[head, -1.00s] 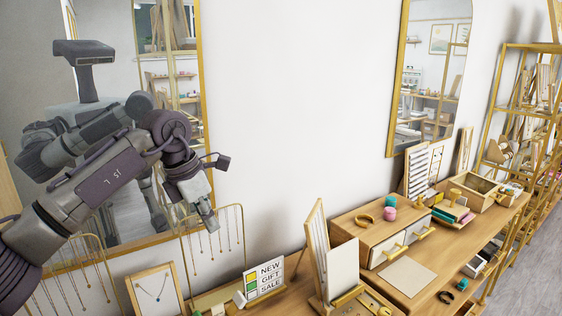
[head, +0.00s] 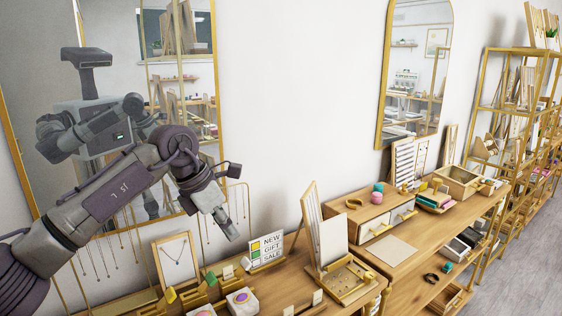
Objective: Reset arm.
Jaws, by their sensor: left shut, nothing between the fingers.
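My left arm comes in from the left and is raised in front of the wall mirror. My left gripper (head: 229,226) is shut and empty, pointing down and to the right. It hangs in the air, apart from the table, in front of the necklace rack (head: 240,190) and up and left of the "NEW GIFT SALE" sign (head: 267,250). My right gripper is not in view.
A wooden counter (head: 398,268) runs along the wall with a necklace frame (head: 176,262), a tall display board (head: 333,240), a drawer box (head: 372,222) and an open wooden box (head: 456,182). A gold shelf rack (head: 482,95) stands at right. Grey floor (head: 520,250) is clear at lower right.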

